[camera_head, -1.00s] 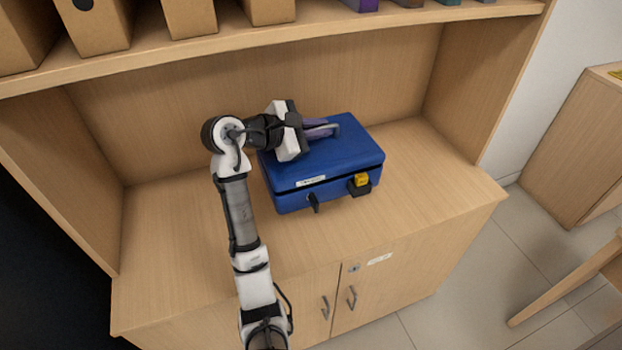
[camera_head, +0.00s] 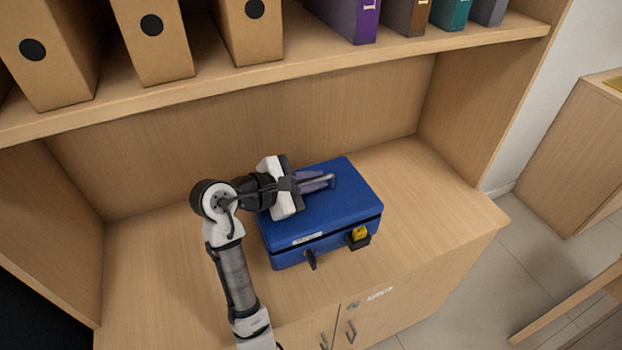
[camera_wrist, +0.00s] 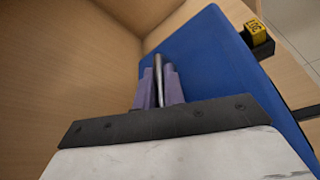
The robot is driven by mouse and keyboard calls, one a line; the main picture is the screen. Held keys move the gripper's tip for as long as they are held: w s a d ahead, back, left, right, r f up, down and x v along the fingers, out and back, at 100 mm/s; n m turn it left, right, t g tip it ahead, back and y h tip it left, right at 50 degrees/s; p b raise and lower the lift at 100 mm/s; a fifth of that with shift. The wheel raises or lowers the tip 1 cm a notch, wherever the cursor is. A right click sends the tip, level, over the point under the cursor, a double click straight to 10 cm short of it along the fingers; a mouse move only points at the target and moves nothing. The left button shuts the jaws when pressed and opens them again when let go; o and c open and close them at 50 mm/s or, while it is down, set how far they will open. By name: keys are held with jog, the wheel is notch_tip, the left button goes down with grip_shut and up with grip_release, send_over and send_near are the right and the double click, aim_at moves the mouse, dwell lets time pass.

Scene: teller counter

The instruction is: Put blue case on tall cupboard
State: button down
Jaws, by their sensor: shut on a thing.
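The blue case (camera_head: 340,205) is on the wooden worktop of a shelf unit, lid up. It has a white label and a yellow tag (camera_head: 359,233) on its front side. My gripper (camera_head: 318,182) reaches over its top from the left, its purple fingers shut on the case's metal handle (camera_wrist: 159,70). The wrist view shows the handle bar between the fingers, with the blue lid beneath. I cannot tell if the case is slightly raised. A wooden cupboard (camera_head: 566,140) stands at the right; I cannot tell whether it or the shelf unit is the tall cupboard.
A shelf (camera_head: 300,68) above the worktop carries cardboard files (camera_head: 155,45) and coloured binders (camera_head: 350,20). Side panels and a back panel enclose the worktop (camera_head: 435,205); its right part is bare. Doors are below. A wooden leg (camera_head: 565,305) stands at lower right on tiled floor.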

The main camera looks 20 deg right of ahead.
aim_at(264, 218)
jog(key=shift+f, duration=2.8)
jog(key=c, duration=1.9)
grip_release()
jog(key=shift+f, duration=0.2)
jog(key=o, duration=0.4)
jog(key=v, duration=1.2)
jog(key=shift+r+b, duration=0.15)
jog(key=shift+b, duration=0.25)
